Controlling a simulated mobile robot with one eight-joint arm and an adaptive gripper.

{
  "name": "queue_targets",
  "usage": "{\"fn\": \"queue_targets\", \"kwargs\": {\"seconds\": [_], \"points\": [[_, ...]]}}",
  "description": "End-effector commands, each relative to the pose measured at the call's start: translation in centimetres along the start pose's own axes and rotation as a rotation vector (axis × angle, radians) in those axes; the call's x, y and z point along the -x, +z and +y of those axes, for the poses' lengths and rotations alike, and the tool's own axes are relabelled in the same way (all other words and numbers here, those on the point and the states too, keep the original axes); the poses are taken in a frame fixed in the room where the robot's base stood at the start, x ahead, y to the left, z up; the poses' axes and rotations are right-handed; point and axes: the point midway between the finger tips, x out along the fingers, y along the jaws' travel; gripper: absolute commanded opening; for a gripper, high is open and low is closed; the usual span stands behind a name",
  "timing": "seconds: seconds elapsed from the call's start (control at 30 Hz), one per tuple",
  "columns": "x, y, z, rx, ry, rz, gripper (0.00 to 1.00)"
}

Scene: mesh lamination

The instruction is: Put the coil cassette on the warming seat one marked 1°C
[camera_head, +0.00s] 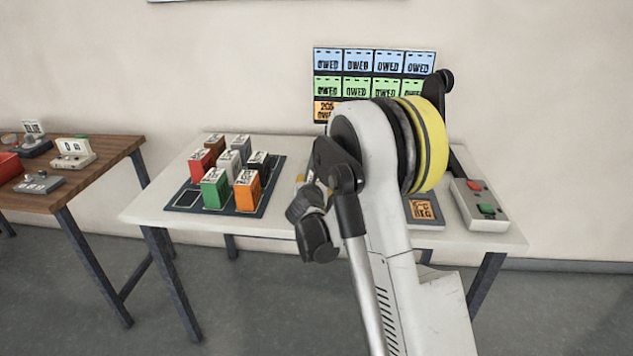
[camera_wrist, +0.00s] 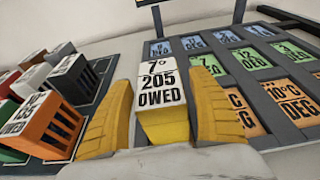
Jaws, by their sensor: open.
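A yellow block-shaped cassette (camera_wrist: 165,128) with a white top label reading "7°", "205" and "OWED" stands between the yellow fingers of my gripper (camera_wrist: 162,88) in the wrist view. The fingers are open on either side of it; I cannot tell whether either touches it. In the head view my arm hides this cassette and most of the gripper. A board (camera_wrist: 222,88) with blue, green and orange marked plates lies right of the cassette in the wrist view. One orange plate (camera_wrist: 291,97) reads "10°C DEG". I cannot make out a seat marked 1°C.
A dark tray (camera_head: 187,198) holds several coloured cassettes, including green (camera_head: 215,188) and orange (camera_head: 248,191). A grey box (camera_head: 489,218) with red and green buttons is at the right, beside an orange-labelled plate (camera_head: 421,208). A wooden table (camera_head: 105,155) stands left.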

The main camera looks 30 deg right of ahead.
Motion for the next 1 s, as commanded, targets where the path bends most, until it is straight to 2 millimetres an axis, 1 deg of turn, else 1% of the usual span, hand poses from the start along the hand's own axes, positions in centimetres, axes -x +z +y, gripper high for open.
{"fn": "queue_targets", "kwargs": {"seconds": [0.07, 0.17, 0.4, 0.5, 0.6, 0.77, 0.87, 0.97, 1.0], "points": [[0.2, 0.5, 0.0, 0.0, 0.0, 0.0, 0.69], [1.7, 0.5, 0.1, 0.001, 0.002, 0.0, 0.69], [7.2, 0.6, 0.1, 0.001, 0.002, 0.001, 0.69], [9.3, 0.5, 0.1, 0.002, 0.002, 0.0, 0.69], [10.8, 0.4, 0.1, 0.0, 0.001, 0.001, 0.69], [12.2, 0.5, 0.0, -0.027, 0.001, 0.006, 0.69], [13.6, 1.2, -0.3, -0.162, -0.002, 0.041, 0.69], [16.2, 2.2, -0.9, -0.435, -0.015, 0.11, 0.69], [17.6, 2.6, -1.2, -0.572, -0.026, 0.146, 0.69]]}}
